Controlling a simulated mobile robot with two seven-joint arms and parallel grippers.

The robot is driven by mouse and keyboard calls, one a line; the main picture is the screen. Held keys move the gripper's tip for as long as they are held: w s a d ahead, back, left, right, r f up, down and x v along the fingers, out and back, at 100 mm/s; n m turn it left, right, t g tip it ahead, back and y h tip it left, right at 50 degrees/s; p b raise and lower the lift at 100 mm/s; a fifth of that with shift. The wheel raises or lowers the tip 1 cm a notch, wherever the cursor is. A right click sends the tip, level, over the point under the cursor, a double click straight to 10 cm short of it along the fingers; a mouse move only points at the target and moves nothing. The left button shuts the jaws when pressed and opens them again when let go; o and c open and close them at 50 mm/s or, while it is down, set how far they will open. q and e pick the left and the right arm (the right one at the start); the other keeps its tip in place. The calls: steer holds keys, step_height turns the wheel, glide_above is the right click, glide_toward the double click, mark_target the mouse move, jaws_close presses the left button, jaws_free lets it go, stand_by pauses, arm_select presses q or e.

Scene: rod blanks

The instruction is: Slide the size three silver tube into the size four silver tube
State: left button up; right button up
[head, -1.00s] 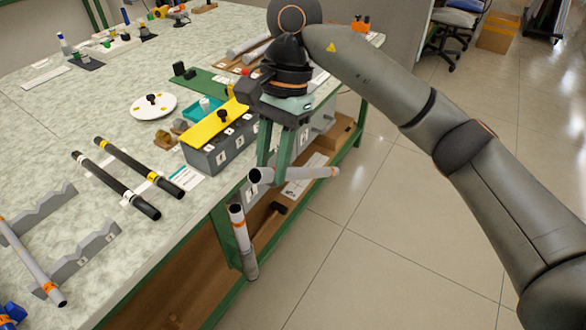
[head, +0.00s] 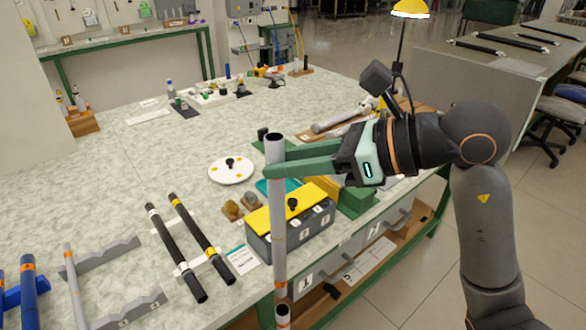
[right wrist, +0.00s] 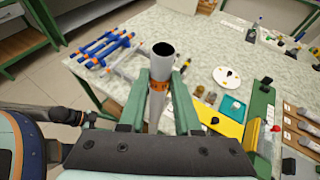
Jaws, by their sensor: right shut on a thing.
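My right gripper (head: 278,166) is shut on the upper part of a silver tube (head: 278,220). The tube is upright with its open top facing up and an orange band near its lower end. In the right wrist view this tube (right wrist: 163,62) sits between the green fingers, with an orange band at them. A second silver tube (head: 283,323) shows its open top below, at the bottom edge. The ends look nearly in line; I cannot tell whether they touch. What holds the second tube is out of frame. No size numbers are readable. My left gripper is not in view.
Another silver tube (head: 72,275) lies on grey notched racks (head: 135,308), beside blue tubes (head: 29,290). Two black tubes (head: 175,252) lie on the table. A grey box with a yellow top (head: 288,212) stands close behind the held tube. A white disc (head: 231,171) lies farther back.

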arm_select(q)
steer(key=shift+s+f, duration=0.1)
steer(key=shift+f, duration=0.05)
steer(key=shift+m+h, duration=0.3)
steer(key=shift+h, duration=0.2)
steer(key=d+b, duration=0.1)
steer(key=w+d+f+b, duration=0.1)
steer(key=b, duration=0.1)
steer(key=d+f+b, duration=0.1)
steer(key=b, duration=0.1)
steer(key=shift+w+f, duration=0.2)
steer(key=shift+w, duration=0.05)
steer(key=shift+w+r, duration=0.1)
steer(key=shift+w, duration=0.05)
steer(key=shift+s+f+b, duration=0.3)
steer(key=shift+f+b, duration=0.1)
stand_by(0.5)
